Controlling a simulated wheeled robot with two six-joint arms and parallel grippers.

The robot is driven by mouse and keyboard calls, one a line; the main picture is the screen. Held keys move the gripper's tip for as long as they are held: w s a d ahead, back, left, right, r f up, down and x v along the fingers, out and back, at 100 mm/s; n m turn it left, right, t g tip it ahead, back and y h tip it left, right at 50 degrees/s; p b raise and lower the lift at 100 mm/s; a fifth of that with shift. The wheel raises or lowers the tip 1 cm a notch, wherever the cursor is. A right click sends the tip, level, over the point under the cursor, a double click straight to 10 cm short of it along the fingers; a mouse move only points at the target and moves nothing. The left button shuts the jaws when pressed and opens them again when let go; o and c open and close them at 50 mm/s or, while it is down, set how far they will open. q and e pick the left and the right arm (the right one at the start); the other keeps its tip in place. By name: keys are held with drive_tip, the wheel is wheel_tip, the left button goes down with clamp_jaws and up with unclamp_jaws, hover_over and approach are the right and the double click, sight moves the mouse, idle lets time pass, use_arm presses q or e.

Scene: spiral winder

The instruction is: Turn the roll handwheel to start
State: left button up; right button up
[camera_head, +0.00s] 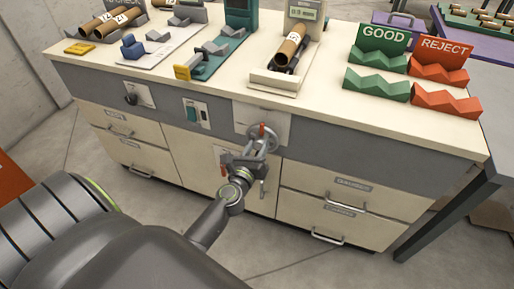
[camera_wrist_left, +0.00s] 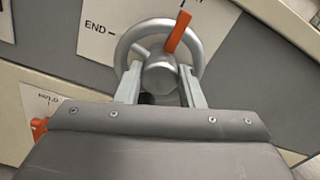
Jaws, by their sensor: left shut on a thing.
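The roll handwheel (camera_head: 268,136) is a grey metal ring with an orange pointer, mounted on a white plate on the front of the bench. In the left wrist view the handwheel (camera_wrist_left: 202,48) fills the top middle, and its orange pointer (camera_wrist_left: 178,32) leans up and slightly right. The right gripper does not show.
Below the handwheel is another panel with a red part (camera_head: 223,168), beside my gripper. A switch box (camera_head: 196,114) and a black knob (camera_head: 131,99) sit left on the bench front. Drawers with handles (camera_head: 328,237) are below right. Green GOOD (camera_head: 383,38) and red REJECT (camera_head: 442,51) stands are on top.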

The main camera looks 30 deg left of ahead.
use_arm(q)
drive_tip(key=shift+f, duration=0.15)
drive_tip(key=o, duration=1)
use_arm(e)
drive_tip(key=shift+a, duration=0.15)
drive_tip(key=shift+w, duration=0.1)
use_arm(q)
drive_tip(key=shift+s, duration=0.1)
drive_tip(key=shift+s+d, duration=0.1)
drive_tip(key=shift+s, duration=0.2)
drive_tip(key=shift+b+v, duration=2.15)
drive_tip(key=shift+v, duration=6.2)
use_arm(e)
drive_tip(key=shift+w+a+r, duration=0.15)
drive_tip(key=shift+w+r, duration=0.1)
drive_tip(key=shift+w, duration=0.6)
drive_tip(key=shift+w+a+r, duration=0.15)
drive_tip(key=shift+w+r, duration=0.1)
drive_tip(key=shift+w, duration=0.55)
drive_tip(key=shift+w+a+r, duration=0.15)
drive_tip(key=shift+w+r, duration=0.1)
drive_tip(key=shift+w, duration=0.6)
use_arm(q)
drive_tip(key=shift+d, duration=0.1)
